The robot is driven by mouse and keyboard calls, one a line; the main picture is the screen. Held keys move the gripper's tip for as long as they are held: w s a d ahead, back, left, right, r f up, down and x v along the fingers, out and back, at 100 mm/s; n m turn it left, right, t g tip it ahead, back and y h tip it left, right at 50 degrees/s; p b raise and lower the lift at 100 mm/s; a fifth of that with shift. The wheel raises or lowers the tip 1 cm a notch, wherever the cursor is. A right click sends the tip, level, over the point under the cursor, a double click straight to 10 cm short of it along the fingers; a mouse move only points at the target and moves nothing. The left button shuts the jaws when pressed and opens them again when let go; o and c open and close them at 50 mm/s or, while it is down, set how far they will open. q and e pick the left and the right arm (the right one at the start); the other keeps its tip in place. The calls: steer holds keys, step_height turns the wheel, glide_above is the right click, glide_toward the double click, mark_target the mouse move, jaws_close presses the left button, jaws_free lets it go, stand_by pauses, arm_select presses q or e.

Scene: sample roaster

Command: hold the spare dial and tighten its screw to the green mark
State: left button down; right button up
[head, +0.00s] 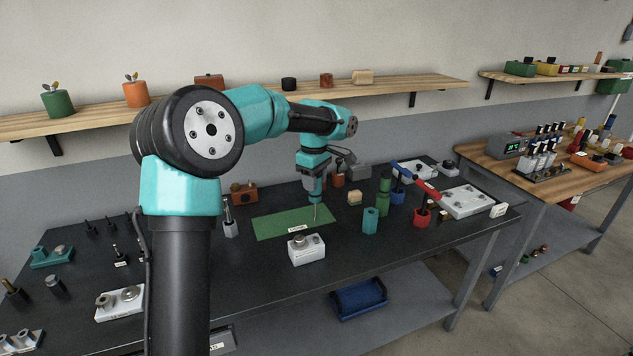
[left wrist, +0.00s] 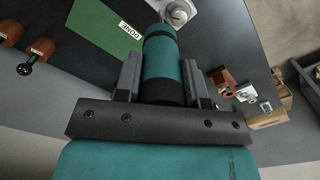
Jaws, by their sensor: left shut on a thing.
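My left gripper (head: 314,176) is shut on a teal screwdriver (head: 315,189), held upright with its thin shaft pointing down over the green mat's right part. In the left wrist view the jaws (left wrist: 160,78) clasp the screwdriver's teal handle (left wrist: 161,52) with its black bands. A white block (head: 308,254) with a grey dial (head: 303,240) and a small label stands on the bench just in front of the mat. In the left wrist view part of this block (left wrist: 181,10) shows beyond the handle. No green mark can be made out on the dial. My right gripper is out of view.
The green mat (head: 275,225) bears a label reading DONE in the left wrist view. To its right stand a teal cylinder (head: 370,220), green cylinders (head: 384,203) and red and blue holders. Another white block (head: 120,304) with metal knobs sits at the bench's front left.

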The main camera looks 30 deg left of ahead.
mark_target(315, 194)
arm_select(q)
steer(key=shift+f, duration=2.4)
